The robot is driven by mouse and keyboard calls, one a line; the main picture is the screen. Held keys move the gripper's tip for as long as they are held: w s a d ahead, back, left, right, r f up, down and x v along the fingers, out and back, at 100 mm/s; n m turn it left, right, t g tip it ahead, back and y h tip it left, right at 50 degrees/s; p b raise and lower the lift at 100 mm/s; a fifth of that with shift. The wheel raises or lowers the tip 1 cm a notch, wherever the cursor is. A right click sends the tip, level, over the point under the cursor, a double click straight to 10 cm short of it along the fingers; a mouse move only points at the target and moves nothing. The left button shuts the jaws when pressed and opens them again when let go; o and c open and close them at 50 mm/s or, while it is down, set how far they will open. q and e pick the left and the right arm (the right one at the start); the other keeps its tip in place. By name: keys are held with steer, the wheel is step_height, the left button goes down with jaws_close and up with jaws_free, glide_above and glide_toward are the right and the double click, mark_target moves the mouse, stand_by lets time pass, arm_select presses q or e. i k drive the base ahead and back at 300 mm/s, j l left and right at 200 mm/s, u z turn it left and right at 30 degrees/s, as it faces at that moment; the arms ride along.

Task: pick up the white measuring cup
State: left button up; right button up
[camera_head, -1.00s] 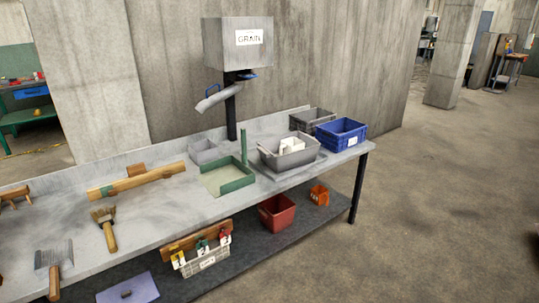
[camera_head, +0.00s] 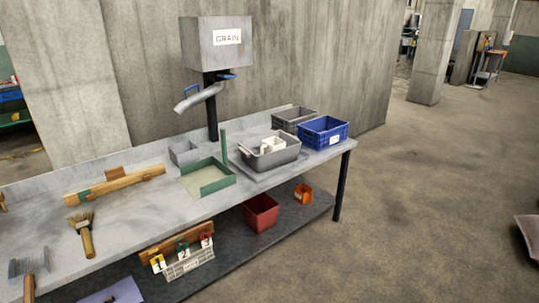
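A small white object (camera_head: 272,144), which looks like the white measuring cup, sits inside the grey basin (camera_head: 270,161) on the workbench. Its lower part is hidden by the basin wall. The basin stands on a flat grey tray or plate (camera_head: 244,173) toward the right end of the bench. Neither of my grippers shows clearly in the head view.
The grain dispenser (camera_head: 217,55) stands behind the bench (camera_head: 130,218). A green-walled tray (camera_head: 212,187) is left of the basin. A blue crate (camera_head: 325,140) and a grey crate (camera_head: 293,120) are right and behind. Open floor lies right; an unclear dark shape (camera_head: 528,236) is at the edge.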

mark_target(273, 144)
steer(key=z, duration=0.25)
steer(key=i+l+z, duration=0.2)
steer(key=i+z, duration=0.55)
steer(key=i, duration=2.8)
steer(key=i+u, duration=0.15)
steer(key=i, duration=0.3)
steer(key=i+l+u, duration=0.15)
steer(key=i, duration=0.35)
steer(key=i+l+u, duration=0.15)
steer(key=i, duration=0.3)
steer(key=i+l+u, duration=0.15)
steer(key=i, duration=0.3)
steer(key=l+u, duration=0.1)
steer(key=u, duration=2.5)
